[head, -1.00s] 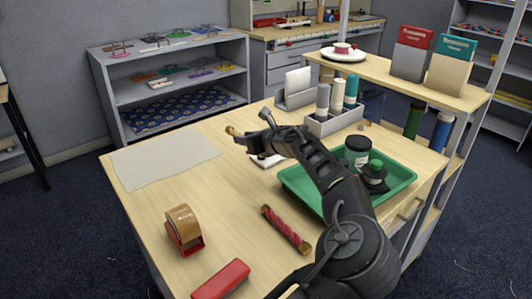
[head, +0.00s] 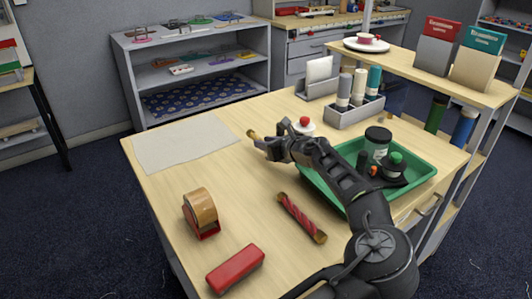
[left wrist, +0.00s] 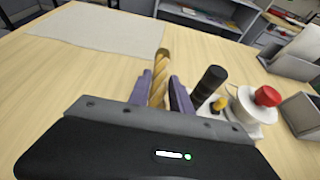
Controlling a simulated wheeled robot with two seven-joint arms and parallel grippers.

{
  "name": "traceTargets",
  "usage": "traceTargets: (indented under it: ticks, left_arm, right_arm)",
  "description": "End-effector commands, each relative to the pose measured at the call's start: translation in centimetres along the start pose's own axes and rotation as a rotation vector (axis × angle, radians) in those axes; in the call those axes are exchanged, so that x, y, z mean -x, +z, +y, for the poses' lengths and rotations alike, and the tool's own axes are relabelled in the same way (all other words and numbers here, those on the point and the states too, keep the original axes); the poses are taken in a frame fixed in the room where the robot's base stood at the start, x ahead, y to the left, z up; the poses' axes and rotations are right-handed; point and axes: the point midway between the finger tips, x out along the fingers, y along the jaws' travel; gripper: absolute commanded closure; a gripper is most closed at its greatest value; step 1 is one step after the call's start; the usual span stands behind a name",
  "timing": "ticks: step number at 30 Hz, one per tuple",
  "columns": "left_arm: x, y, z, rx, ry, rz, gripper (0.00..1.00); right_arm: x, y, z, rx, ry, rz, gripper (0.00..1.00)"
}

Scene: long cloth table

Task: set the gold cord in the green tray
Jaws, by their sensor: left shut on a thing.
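My left gripper (head: 270,145) is shut on the gold cord (left wrist: 160,77), a twisted golden stick-like piece that stands up between the purple-grey fingers in the left wrist view. In the head view only the gold cord's end (head: 252,134) shows past the fingers. The gripper is over the table, left of the green tray (head: 428,172), outside its rim. My left forearm hides part of the tray. My right gripper is not in view.
A red twisted cord (head: 301,217), a tape dispenser (head: 201,213) and a red block (head: 236,268) lie nearer. A white, red-knobbed thing (left wrist: 255,103) and a dark cylinder (left wrist: 209,82) stand close right of the gripper. A pale cloth (head: 185,143) lies far left.

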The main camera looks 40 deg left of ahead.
Motion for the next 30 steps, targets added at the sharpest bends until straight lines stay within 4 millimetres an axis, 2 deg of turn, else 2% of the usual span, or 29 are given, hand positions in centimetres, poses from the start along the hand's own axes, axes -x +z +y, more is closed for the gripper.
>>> traceTargets:
  ticks: [5, 12, 24, 25, 30]
  left_arm:
    - [-0.2, -0.5, 0.0, -0.002, 0.001, 0.0, 1.0]
    - [-1.4, -3.2, 0.1, -0.003, 0.001, -0.001, 1.0]
    - [-1.6, -3.7, 0.0, 0.0, 0.0, 0.0, 1.0]
    - [-1.6, -3.7, 0.0, 0.0, 0.0, 0.0, 0.73]
    - [-1.6, -3.7, 0.0, 0.0, 0.001, 0.0, 0.59]
  right_arm:
    - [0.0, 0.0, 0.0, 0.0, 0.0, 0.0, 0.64]
    - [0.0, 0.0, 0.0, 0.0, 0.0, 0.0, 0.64]
    - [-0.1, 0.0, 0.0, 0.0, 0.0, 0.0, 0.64]
    - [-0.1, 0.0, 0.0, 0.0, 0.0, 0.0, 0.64]
    - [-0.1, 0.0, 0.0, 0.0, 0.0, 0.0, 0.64]
